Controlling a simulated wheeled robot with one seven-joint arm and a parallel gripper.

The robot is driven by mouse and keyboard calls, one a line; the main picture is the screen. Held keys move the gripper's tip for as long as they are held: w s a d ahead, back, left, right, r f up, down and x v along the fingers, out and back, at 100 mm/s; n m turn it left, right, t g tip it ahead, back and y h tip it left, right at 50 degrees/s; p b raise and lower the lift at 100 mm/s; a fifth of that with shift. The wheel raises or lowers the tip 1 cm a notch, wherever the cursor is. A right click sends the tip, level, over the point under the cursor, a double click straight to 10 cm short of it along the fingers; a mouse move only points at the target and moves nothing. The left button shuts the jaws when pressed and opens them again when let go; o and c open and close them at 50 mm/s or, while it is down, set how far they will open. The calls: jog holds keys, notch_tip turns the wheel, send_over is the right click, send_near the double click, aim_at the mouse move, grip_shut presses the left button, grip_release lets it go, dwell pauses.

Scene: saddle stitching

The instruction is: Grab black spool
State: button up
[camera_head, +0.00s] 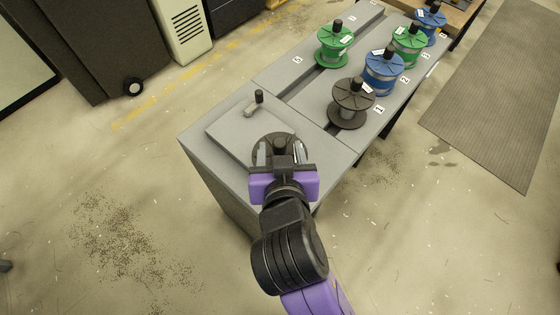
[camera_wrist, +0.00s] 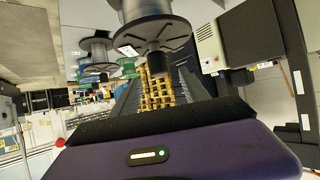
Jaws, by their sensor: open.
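A dark, black-looking spool (camera_head: 257,147) with a spoked top flange and a central knob stands on the near end of the grey bench. My gripper (camera_head: 279,158) is over it and hides much of it. In the wrist view the near spool (camera_wrist: 150,36) appears upside down at the top centre, its knob beyond my open gripper (camera_wrist: 155,85). The jaws look empty; whether they touch the knob cannot be told. A second black spool (camera_head: 352,97) stands farther along the bench by label 1; a similar dark spool shows at left in the wrist view (camera_wrist: 97,50).
Green spools (camera_head: 334,45) and blue spools (camera_head: 383,72) stand farther along the grey bench (camera_head: 300,88). A crank handle (camera_head: 256,102) rises from the raised plate left of my gripper. Open floor lies on both sides, with a grey mat (camera_head: 505,90) at right.

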aim_at(279, 139)
jog(key=x, duration=0.3)
jog(key=p+x, duration=0.1)
jog(key=x, duration=0.3)
jog(key=shift+f, duration=0.35)
jog(key=shift+c, duration=0.2)
grip_shut()
dwell(0.9)
jog(key=shift+r, duration=0.2)
